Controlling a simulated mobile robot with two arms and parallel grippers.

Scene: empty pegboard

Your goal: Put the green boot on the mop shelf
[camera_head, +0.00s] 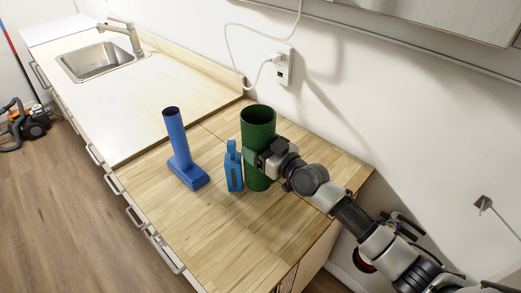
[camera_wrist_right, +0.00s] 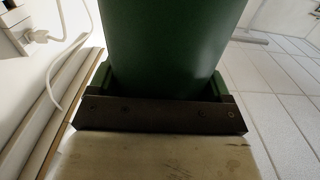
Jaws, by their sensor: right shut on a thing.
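The green boot (camera_head: 258,123) stands upright as a tall green tube at the back right of the wooden countertop; its lower part is partly behind my gripper. My right gripper (camera_head: 256,160) reaches in from the right and is shut around it at mid height. In the right wrist view the green boot (camera_wrist_right: 170,45) fills the space between the two fingers. I cannot tell whether the boot touches the counter. My left gripper is not in view. I cannot make out a mop shelf in these frames.
A blue boot-shaped object (camera_head: 180,148) and a small blue bottle-like object (camera_head: 234,171) stand left of the green boot on the wooden countertop (camera_head: 215,235). A white cable hangs from a wall socket (camera_head: 283,68) behind. A sink (camera_head: 97,62) lies far left. The front counter is clear.

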